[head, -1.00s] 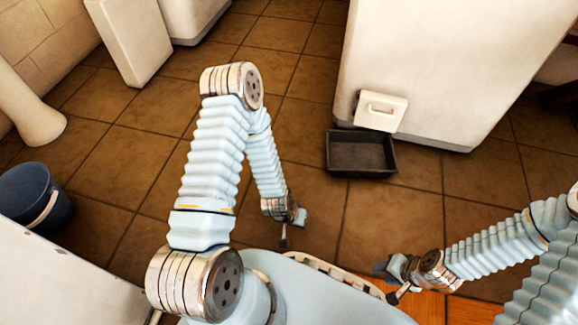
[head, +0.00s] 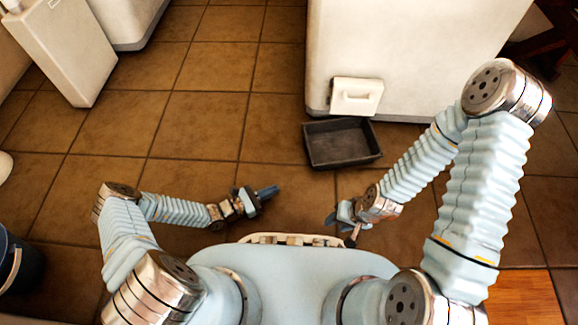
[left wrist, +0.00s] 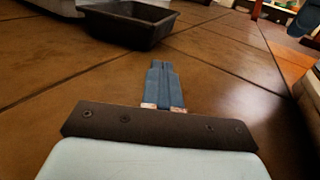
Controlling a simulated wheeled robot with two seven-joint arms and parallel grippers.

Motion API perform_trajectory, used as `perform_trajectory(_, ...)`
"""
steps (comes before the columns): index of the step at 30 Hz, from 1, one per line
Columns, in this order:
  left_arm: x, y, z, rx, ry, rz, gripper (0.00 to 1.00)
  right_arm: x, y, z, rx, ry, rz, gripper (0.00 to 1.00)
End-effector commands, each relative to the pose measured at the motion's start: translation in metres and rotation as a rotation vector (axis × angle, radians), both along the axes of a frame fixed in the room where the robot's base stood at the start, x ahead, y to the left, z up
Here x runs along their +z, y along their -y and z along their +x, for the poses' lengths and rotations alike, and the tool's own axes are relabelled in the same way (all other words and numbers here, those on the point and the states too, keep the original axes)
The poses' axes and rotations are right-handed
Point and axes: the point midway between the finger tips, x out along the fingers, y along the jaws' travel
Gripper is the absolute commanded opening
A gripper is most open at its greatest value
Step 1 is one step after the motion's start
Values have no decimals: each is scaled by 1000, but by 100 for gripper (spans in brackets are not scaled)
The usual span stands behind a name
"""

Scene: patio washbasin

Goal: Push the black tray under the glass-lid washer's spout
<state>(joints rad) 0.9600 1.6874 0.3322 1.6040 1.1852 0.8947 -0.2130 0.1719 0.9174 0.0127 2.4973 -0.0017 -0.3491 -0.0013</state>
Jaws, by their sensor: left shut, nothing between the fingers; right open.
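The black tray (head: 341,144) lies on the tiled floor in the head view, just in front of a white washer (head: 415,50). A small white box with a handle, perhaps the spout (head: 356,97), sticks out low on the washer's front, above the tray's far edge. The tray also shows at the top of the left wrist view (left wrist: 128,24). My left gripper (head: 268,192) is shut and empty, low over the floor to the front left of the tray. Its blue fingers (left wrist: 160,85) point toward the tray's right side in the wrist view. My right gripper (head: 334,222) is open, in front of the tray.
Another white appliance (head: 62,45) stands at the far left. A dark blue bucket (head: 18,265) is at the left edge. The floor between my left gripper and the tray is clear. Dark furniture (head: 545,40) is at the upper right.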

Motion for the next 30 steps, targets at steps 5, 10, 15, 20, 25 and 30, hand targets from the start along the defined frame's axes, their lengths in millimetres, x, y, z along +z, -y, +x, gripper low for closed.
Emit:
perform_trajectory(5, 0, 7, 12, 31, 3, -23, 0, -2, 0, 0, -1, -1, -1, 43)
perform_trajectory(10, -1, 34, 28, 26, 2, -22, 0, -8, 1, 0, -1, 0, -1, 43)
perform_trajectory(15, -1, 66, 48, 25, 2, -20, 0, -14, 1, 0, -3, 2, -1, 43)
perform_trajectory(20, -1, 91, 64, 24, 2, -19, 0, -21, 1, 1, -3, 3, -1, 43)
perform_trajectory(25, -1, 107, 75, 24, 2, -18, 0, -25, 1, 1, -4, 5, -2, 43)
perform_trajectory(30, 1, 114, 79, 25, 2, -19, 0, -26, 1, 1, -4, 5, -2, 43)
